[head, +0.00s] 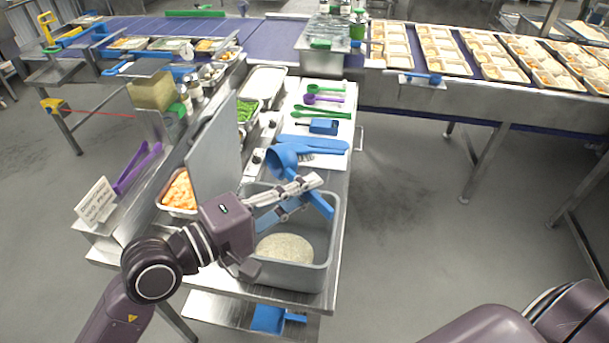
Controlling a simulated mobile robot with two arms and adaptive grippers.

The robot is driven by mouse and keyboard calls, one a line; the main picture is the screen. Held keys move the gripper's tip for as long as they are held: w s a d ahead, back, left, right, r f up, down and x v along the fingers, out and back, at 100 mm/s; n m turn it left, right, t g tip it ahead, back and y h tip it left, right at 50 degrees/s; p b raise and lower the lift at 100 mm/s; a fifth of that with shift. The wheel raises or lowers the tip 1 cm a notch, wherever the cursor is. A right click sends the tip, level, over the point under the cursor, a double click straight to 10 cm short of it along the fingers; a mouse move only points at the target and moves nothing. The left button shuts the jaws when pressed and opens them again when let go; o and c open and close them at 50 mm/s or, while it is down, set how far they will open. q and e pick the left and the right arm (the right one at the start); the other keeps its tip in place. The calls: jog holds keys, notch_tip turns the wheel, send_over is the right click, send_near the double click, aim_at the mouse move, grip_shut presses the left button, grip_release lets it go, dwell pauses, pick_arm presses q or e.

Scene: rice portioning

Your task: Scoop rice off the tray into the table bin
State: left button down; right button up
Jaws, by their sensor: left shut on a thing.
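My left gripper (298,190) is shut on a blue scoop (284,158). The scoop's bowl is up at the far side and its handle slants down to the right past the fingers. The gripper and scoop are above a grey bin (322,268) at the near end of the steel table. White rice (284,249) lies in the bottom of this bin. A shallow pan with white contents (264,82) sits farther up the table; I cannot tell if that is rice. My right gripper is out of view; part of my right arm shows at the lower right.
A steel panel (217,150) stands upright left of the bin. Blue utensils (318,144) and green and purple spoons (325,98) lie beyond it. An orange food pan (181,192) and purple tongs (137,168) are at left. The floor at right is clear.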

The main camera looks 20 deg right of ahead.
pick_arm(q)
jog(key=shift+r+g+y+p, duration=0.3)
jog(key=shift+y+p, duration=0.45)
jog(key=shift+p, duration=1.5)
jog(key=shift+r+g+y+p, duration=0.1)
jog(key=shift+r+y+p, duration=0.45)
jog(key=shift+p, duration=1.7)
jog(key=shift+f+y, duration=0.2)
jog(key=shift+y, duration=0.3)
jog(key=shift+r+y, duration=0.1)
jog(key=shift+y, duration=0.3)
jog(key=shift+g+y, duration=0.3)
jog(key=shift+y, duration=0.2)
jog(key=shift+w+d+y, duration=0.1)
jog(key=shift+y, duration=1.1)
jog(key=y, duration=0.1)
jog(key=g+y, duration=0.1)
jog(key=y, duration=0.1)
jog(key=shift+r, duration=0.4)
jog(key=g+y, duration=0.1)
jog(key=y, duration=0.1)
jog(key=shift+r+y, duration=0.15)
jog(key=shift+y, duration=0.25)
jog(key=shift+a, duration=0.2)
